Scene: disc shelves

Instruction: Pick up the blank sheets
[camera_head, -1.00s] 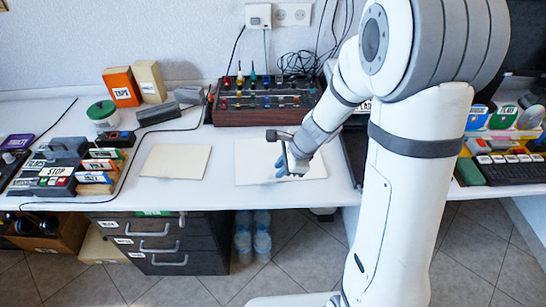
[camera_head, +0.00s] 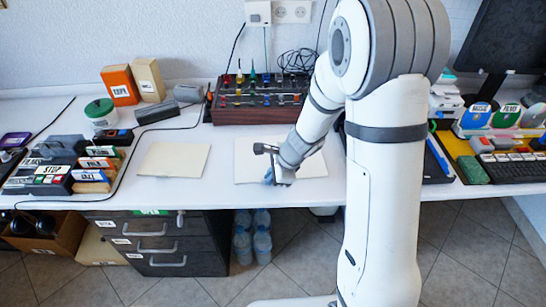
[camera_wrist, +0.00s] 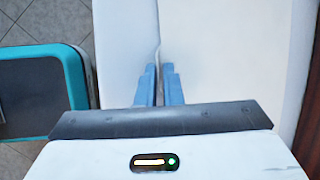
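The blank sheets (camera_head: 305,165) lie flat and white on the desk near its front edge; they fill the middle right of the wrist view (camera_wrist: 230,60). My gripper (camera_head: 269,178) is low at their front edge, its blue fingers pointing down. In the wrist view, the fingertips (camera_wrist: 158,75) stand on either side of the sheets' edge, with a narrow gap between them. I cannot tell whether they pinch the edge or are slightly open. My wrist and arm hide part of the sheets in the head view.
A cream pad (camera_head: 174,160) lies left of the sheets. The control panel (camera_head: 250,108) with coloured knobs stands behind them. A labelled block tray (camera_head: 60,170) sits at the left and a keyboard (camera_head: 510,168) at the right. A teal-rimmed dark object (camera_wrist: 40,90) is beyond the desk edge.

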